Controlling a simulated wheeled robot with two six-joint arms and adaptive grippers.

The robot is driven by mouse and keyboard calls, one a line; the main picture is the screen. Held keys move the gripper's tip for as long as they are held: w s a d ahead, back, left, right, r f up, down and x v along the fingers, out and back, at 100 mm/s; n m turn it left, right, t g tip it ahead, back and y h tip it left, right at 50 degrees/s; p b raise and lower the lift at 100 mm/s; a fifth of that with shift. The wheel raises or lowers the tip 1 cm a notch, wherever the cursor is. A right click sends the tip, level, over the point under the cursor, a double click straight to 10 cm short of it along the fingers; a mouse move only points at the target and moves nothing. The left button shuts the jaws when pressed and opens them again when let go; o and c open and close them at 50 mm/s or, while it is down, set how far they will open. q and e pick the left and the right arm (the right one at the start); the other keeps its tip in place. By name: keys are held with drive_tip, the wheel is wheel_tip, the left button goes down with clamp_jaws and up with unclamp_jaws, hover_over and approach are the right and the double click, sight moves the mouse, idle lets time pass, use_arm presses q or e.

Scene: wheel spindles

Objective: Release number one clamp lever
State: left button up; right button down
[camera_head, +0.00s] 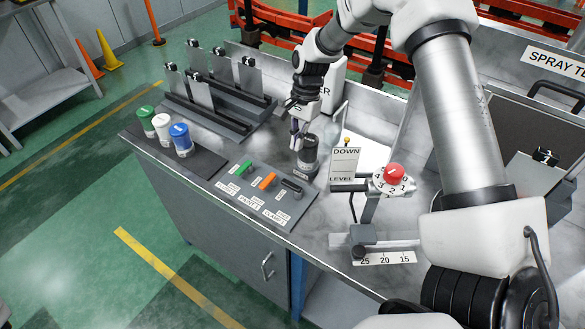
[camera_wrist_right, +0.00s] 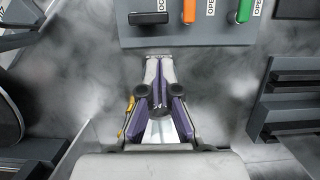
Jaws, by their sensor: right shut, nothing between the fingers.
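The lever panel (camera_head: 252,196) lies flat near the front edge of the bench, with a green lever (camera_head: 244,168), an orange lever (camera_head: 267,181) and a black lever (camera_head: 291,188). The label beside the black one appears to read CLAMP 1. In the right wrist view, the black lever (camera_wrist_right: 153,18) lies crosswise, while the orange lever (camera_wrist_right: 190,12) and green lever (camera_wrist_right: 243,12) point lengthwise. My right gripper (camera_head: 295,147) points down behind the panel. Its shut, empty fingertips (camera_wrist_right: 158,58) appear just short of the panel edge, apart from the black lever. My left gripper is out of view.
A dark cylinder (camera_head: 308,158) stands close beside my right gripper. A DOWN/LEVEL sign (camera_head: 343,165) and a red-knobbed dial (camera_head: 394,174) are to the right. Green, white and blue capped containers stand left, with a plate rack (camera_head: 215,125) behind.

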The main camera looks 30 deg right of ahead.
sight(283, 181)
drive_tip(key=p+x, duration=0.2)
drive_tip(key=x, duration=0.8)
drive_tip(key=shift+a+n, duration=0.3)
drive_tip(key=shift+n, duration=0.4)
drive_tip(key=shift+a+n+g+b, duration=0.4)
drive_tip(key=shift+a+n+b, duration=0.15)
drive_tip(key=shift+n, duration=0.55)
drive_tip(key=n, duration=0.2)
drive_tip(key=a+n+h, duration=0.1)
drive_tip(key=shift+s+a+n+g+b, duration=0.15)
drive_tip(key=shift+a+n+g+b, duration=0.15)
drive_tip(key=shift+n+b, duration=0.1)
drive_tip(key=n, duration=0.1)
drive_tip(key=a+n+h, duration=0.1)
drive_tip(key=n, duration=0.1)
drive_tip(key=shift+s+a+n, duration=0.1)
drive_tip(key=shift+s+n, duration=0.2)
drive_tip(key=shift+s, duration=0.1)
drive_tip(key=n, duration=0.1)
drive_tip(key=s+n, duration=0.1)
drive_tip(key=n, duration=0.1)
drive_tip(key=a+n+h, duration=0.1)
drive_tip(key=shift+s+n, duration=0.3)
